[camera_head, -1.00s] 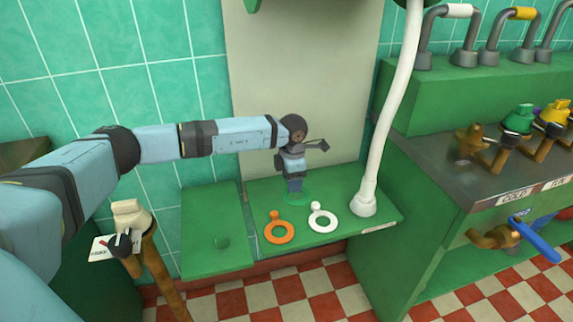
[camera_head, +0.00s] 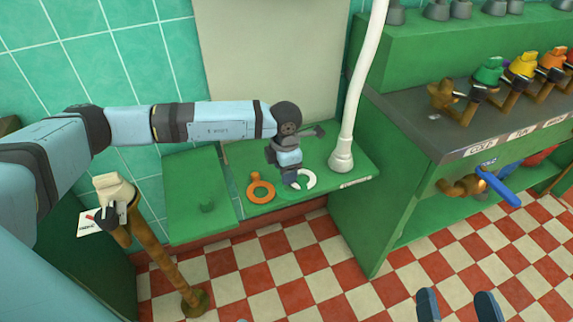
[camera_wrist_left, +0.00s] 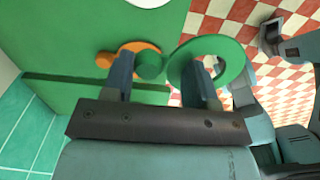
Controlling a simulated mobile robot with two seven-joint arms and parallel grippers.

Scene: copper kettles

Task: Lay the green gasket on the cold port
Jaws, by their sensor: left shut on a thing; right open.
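My left gripper (camera_head: 290,183) is shut on the green gasket (camera_wrist_left: 205,41), a flat ring with a knobbed tab between the fingers in the left wrist view. In the head view the gripper hangs over the green shelf, and the gasket is hard to pick out against it. A COLD label (camera_head: 481,149) sits on the front edge of the grey counter at right. A brass fitting (camera_head: 441,95) stands on the counter above it; I cannot tell whether this is the cold port. My right gripper (camera_head: 458,306) is open and empty, low over the floor.
An orange gasket (camera_head: 261,192) and a partly hidden white gasket (camera_head: 309,180) lie on the green shelf (camera_head: 336,186). A white pipe (camera_head: 360,90) rises between shelf and counter. A blue-handled valve (camera_head: 500,187) sits below the counter. Several coloured valves stand along the counter.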

